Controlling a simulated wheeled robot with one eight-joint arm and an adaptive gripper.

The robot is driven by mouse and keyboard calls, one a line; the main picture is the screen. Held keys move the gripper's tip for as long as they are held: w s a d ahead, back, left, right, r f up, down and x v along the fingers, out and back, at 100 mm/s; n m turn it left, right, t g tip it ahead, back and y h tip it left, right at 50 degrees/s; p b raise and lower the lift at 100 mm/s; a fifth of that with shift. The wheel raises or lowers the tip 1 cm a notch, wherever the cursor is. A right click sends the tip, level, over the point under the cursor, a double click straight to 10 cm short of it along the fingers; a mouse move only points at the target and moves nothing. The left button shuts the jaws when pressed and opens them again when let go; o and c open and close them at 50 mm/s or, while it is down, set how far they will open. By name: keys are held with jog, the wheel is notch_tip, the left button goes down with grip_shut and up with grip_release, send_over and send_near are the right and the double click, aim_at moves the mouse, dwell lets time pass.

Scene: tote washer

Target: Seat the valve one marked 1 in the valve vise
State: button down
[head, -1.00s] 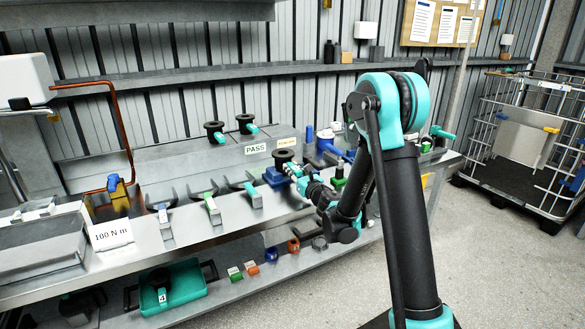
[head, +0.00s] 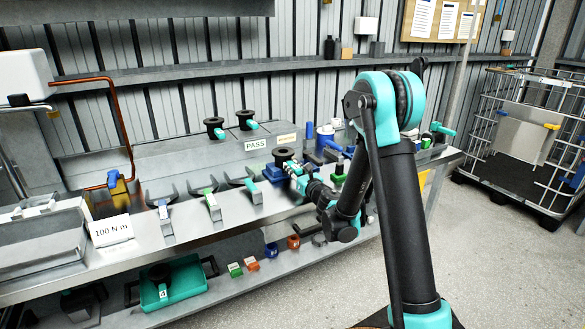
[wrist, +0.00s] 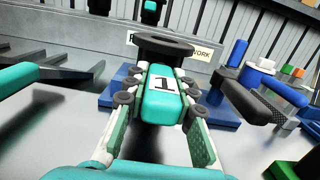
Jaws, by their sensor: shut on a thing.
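Valve one (wrist: 163,102) has a teal handle with a white label marked 1 and a black round flange behind it. My gripper (wrist: 159,84) is shut on this handle, with a finger on each side. In the head view, the valve's black flange (head: 287,151) is at the tip of my gripper (head: 291,167). The blue vise (head: 273,173) is just below and behind the valve. Its blue base also shows in the wrist view (wrist: 112,97), partly hidden by the valve and fingers. I cannot tell whether the valve touches it.
Two other black-flanged valves (head: 214,127) stand on the ledge by the PASS sign (head: 255,145). Several dark forked holders (head: 212,203) line the bench to the left. Blue and white items (head: 325,136) stand close on the right. A teal tray (head: 186,287) sits below.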

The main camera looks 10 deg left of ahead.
jog(key=shift+f, duration=0.15)
dwell(0.3)
jog(key=c, duration=0.6)
grip_release()
jog(key=shift+s+d, duration=0.1)
